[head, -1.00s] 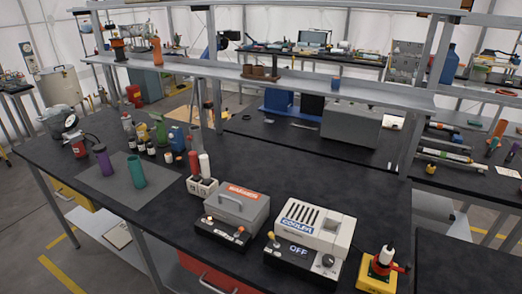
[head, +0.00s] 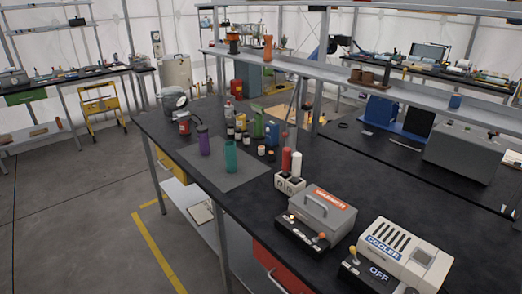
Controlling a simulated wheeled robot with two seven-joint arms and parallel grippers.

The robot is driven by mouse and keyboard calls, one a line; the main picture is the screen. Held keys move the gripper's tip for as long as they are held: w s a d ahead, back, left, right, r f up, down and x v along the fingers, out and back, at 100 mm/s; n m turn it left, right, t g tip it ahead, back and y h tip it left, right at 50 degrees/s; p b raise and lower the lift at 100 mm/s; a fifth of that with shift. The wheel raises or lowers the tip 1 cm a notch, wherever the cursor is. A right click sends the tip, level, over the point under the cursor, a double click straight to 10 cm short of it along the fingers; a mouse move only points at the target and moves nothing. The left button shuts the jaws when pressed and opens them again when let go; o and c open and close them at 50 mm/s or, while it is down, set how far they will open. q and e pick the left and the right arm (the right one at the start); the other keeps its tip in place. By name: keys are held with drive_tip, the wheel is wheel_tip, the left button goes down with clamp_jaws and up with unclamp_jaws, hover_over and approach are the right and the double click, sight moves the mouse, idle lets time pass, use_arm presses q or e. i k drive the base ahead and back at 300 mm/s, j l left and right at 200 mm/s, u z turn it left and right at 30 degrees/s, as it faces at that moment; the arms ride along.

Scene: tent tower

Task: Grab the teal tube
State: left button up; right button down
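The teal tube (head: 230,157) stands upright on a grey mat (head: 222,181) near the front edge of the black workbench. A purple tube (head: 204,141) stands on the same mat, to its left and a little farther back. Neither of my grippers shows in the head view, so nothing of mine is seen near the teal tube.
Several small bottles (head: 246,137) and a green bottle (head: 258,125) stand behind the teal tube. To its right are a holder with a red tube (head: 286,160) and a white tube (head: 296,164), a warmer (head: 322,207) and a cooler (head: 404,250). Open floor (head: 90,215) lies at left.

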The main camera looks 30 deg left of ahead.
sight(230, 149)
drive_tip(key=i+j, duration=0.1)
drive_tip(key=j, duration=0.45)
drive_tip(key=i+j, duration=0.1)
drive_tip(key=j, duration=0.45)
drive_tip(key=i+j, duration=0.1)
drive_tip(key=j, duration=0.45)
drive_tip(key=z, duration=0.05)
